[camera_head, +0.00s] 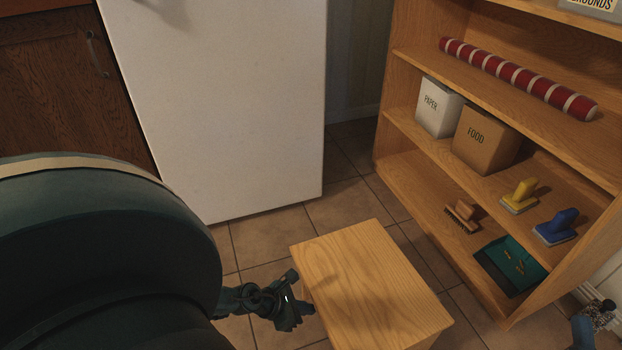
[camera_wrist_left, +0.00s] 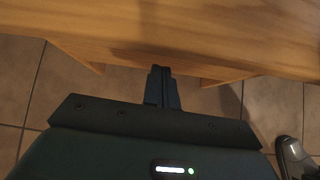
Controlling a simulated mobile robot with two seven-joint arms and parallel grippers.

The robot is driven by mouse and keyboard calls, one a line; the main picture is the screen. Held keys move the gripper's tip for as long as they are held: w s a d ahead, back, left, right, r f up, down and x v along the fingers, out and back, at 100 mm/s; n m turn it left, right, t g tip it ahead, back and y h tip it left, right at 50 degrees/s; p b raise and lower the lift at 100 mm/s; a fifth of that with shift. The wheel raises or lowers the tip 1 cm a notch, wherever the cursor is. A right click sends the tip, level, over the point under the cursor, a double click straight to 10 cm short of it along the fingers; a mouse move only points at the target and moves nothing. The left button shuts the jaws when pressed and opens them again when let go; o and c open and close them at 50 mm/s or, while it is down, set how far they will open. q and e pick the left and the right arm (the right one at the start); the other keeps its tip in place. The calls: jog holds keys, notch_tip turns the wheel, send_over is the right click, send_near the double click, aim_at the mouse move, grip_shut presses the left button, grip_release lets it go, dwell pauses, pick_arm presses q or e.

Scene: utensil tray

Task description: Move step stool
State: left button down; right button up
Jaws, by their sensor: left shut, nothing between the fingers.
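The step stool (camera_head: 375,280) is a light wooden stool with a flat square top. It stands on the tiled floor at the lower middle of the head view. In the left wrist view, its wooden edge (camera_wrist_left: 200,40) spans the top, with parts of its legs below. My left gripper (camera_head: 303,306) is at the stool's left side, below the level of its top. Its fingers are shut and empty. In the left wrist view, the fingertips (camera_wrist_left: 161,69) are at the stool's lower edge; I cannot tell whether they touch.
A wooden shelf (camera_head: 392,140) stands right of the stool, holding boxes, brushes and a teal dustpan (camera_head: 511,268). A white appliance (camera_head: 225,110) and a brown cabinet (camera_head: 65,90) stand behind. Tiled floor (camera_head: 345,203) is free behind the stool.

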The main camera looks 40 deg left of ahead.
pick_arm(q)
jog(key=shift+w+d, duration=0.4)
jog(key=shift+w, duration=0.25)
pick_arm(e)
jog(key=shift+f+m+h, duration=0.3)
jog(key=shift+f+h, duration=0.05)
jog(key=shift+h, duration=0.05)
